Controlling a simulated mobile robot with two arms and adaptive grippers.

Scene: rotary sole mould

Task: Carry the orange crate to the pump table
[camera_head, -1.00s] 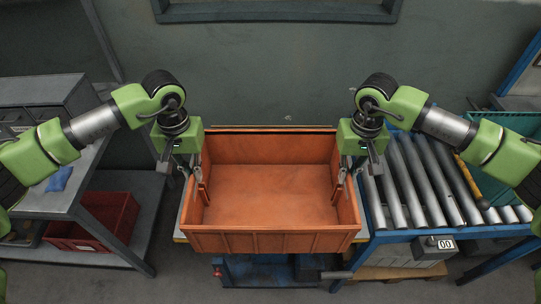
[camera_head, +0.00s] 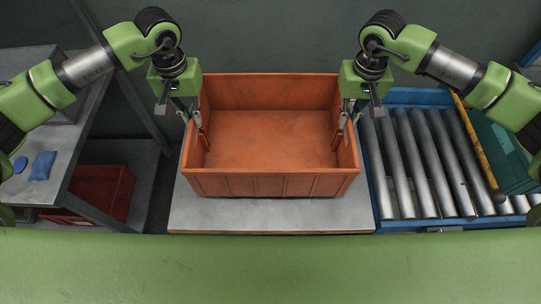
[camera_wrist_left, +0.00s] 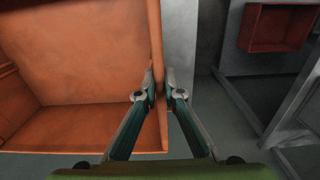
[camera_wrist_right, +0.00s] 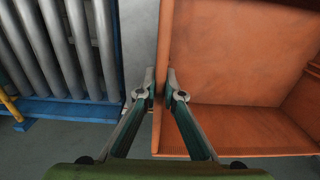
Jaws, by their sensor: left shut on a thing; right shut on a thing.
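The orange crate (camera_head: 270,185) is empty and upright over a grey-topped table (camera_head: 270,217) in the head view; whether its base touches the top is unclear. My left gripper (camera_head: 199,128) is shut on the crate's left wall, and my right gripper (camera_head: 345,126) is shut on its right wall. In the left wrist view the fingers (camera_wrist_left: 160,98) straddle the crate wall (camera_wrist_left: 156,40). In the right wrist view the fingers (camera_wrist_right: 161,97) straddle the opposite wall (camera_wrist_right: 163,40). No label shows which table is the pump table.
A blue-framed roller conveyor (camera_head: 425,165) stands close on the right, with a teal crate (camera_head: 505,155) beyond it. On the left is a grey bench (camera_head: 50,140) with blue items on top and a red bin (camera_head: 100,190) below. A dark wall closes the back.

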